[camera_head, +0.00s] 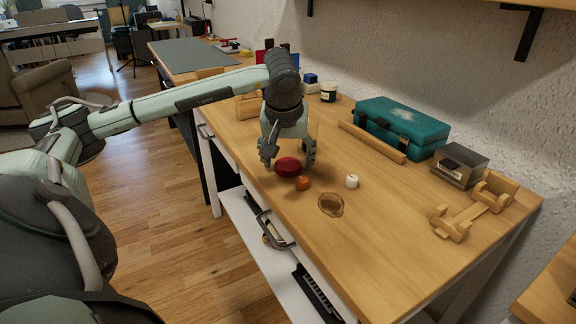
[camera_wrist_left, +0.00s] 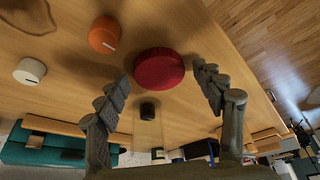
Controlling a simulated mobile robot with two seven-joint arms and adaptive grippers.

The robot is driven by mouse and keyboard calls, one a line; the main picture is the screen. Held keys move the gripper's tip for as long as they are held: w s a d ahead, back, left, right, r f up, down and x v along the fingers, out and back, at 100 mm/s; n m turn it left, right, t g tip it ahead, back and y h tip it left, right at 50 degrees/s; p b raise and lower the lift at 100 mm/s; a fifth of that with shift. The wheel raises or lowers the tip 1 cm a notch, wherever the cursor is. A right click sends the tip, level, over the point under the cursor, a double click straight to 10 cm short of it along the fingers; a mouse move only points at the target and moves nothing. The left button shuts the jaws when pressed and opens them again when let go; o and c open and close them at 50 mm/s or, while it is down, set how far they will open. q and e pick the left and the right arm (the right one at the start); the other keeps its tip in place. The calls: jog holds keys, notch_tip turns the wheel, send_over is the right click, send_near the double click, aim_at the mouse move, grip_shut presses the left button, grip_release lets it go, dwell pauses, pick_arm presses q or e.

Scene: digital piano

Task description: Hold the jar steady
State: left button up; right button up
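A clear, dark-topped object (camera_wrist_left: 148,110) shows between the fingers. My right gripper is out of view.
An orange round piece (camera_head: 303,183) and a white one (camera_head: 352,181) lie close to the red object. A brown stain (camera_head: 331,204) marks the bench. A teal case (camera_head: 402,126), wooden bar (camera_head: 371,142), metal box (camera_head: 460,164) and wooden stand (camera_head: 476,207) sit toward the right.

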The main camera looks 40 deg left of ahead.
aim_at(288, 165)
pick_arm(q)
jog(key=c, duration=0.5)
jog(key=shift+c, duration=0.2)
jog(key=shift+r, duration=0.4)
notch_tip(288, 165, up, 4)
jog(key=shift+f, duration=0.1)
jog(key=s+a+r, duration=0.1)
jog(key=a+r, duration=0.5)
jog(key=a, duration=0.5)
jog(key=shift+a+r, duration=0.25)
jog(key=shift+a, duration=0.05)
